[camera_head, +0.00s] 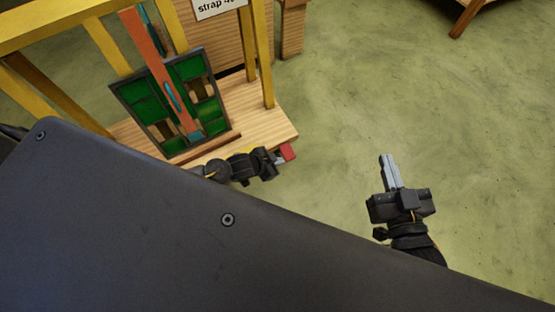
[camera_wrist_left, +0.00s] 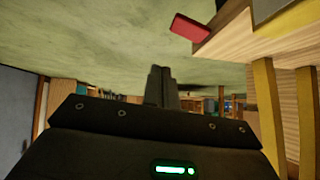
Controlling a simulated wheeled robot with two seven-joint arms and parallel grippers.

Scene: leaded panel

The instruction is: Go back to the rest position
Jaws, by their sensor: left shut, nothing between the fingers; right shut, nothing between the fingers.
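My left gripper (camera_head: 268,162) is just off the front edge of the wooden bench, close to a red block (camera_head: 288,152). Its fingers (camera_wrist_left: 161,86) are together and empty in the left wrist view, where the red block (camera_wrist_left: 190,27) sits at the bench edge, apart from them. My right gripper (camera_head: 390,170) is over the open floor to the right, its pale fingers shut and empty. A dark-framed panel with green panes (camera_head: 145,108) leans upright on the bench. An orange bar (camera_head: 150,52) with teal pieces runs down across its middle.
The wooden bench (camera_head: 270,122) carries a yellow frame (camera_head: 262,55) around the panel. A white sign (camera_head: 215,8) reading "strap" hangs at the top. Another wooden piece (camera_head: 468,15) stands at the far right. The green floor (camera_head: 350,80) between is clear.

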